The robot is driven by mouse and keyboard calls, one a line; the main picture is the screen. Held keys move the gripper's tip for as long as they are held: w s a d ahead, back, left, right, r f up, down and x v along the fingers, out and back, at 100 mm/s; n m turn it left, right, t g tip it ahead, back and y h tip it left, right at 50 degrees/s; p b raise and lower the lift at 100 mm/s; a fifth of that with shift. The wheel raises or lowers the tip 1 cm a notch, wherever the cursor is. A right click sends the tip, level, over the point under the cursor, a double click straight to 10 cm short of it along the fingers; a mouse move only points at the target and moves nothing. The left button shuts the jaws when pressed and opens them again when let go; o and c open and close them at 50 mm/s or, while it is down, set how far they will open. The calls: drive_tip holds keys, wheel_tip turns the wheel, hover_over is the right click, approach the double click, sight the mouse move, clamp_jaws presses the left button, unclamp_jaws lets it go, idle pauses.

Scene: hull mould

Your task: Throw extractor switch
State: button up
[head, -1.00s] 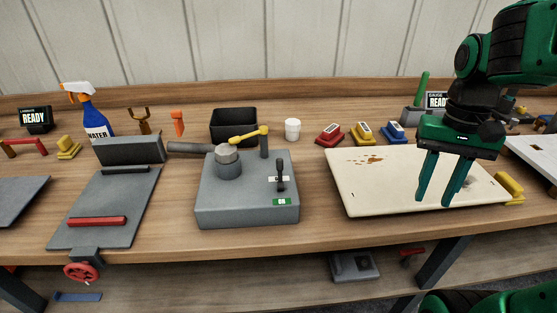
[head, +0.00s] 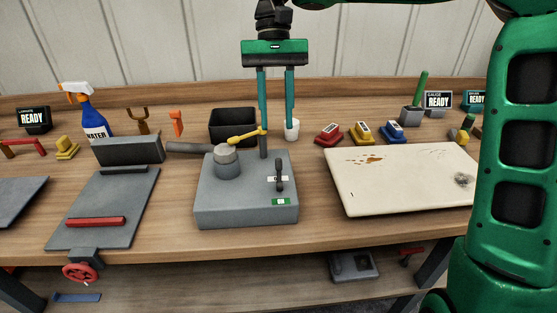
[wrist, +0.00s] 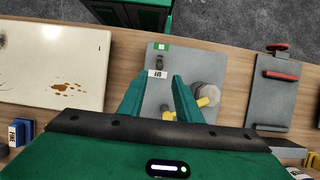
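The extractor is a grey box (head: 235,208) on the bench, with a hose stub, round cap and yellow arm (head: 248,137) on top. Its small dark switch lever (head: 280,175) stands on the right part of the top, between a white label (head: 271,179) and a green label (head: 281,201). I cannot tell for sure which way the lever is thrown. My gripper (head: 277,126) is open and empty, pointing down, above and behind the lever. In the wrist view the lever (wrist: 161,61) lies beyond the open fingertips, roughly in line with the gap between them, apart from both.
A cream panel (head: 400,190) with brown stains lies to the right. A black bin (head: 222,127), a white cup (head: 292,136) and several coloured blocks stand behind. A grey plate fixture with a red bar (head: 96,221) is at left. The yellow arm stands close to my left finger.

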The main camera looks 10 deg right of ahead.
sight(278, 159)
drive_tip(key=x, duration=1)
drive_tip(key=shift+s+f, duration=0.1)
drive_tip(key=shift+f, duration=0.05)
drive_tip(key=shift+c, duration=0.7)
clamp_jaws()
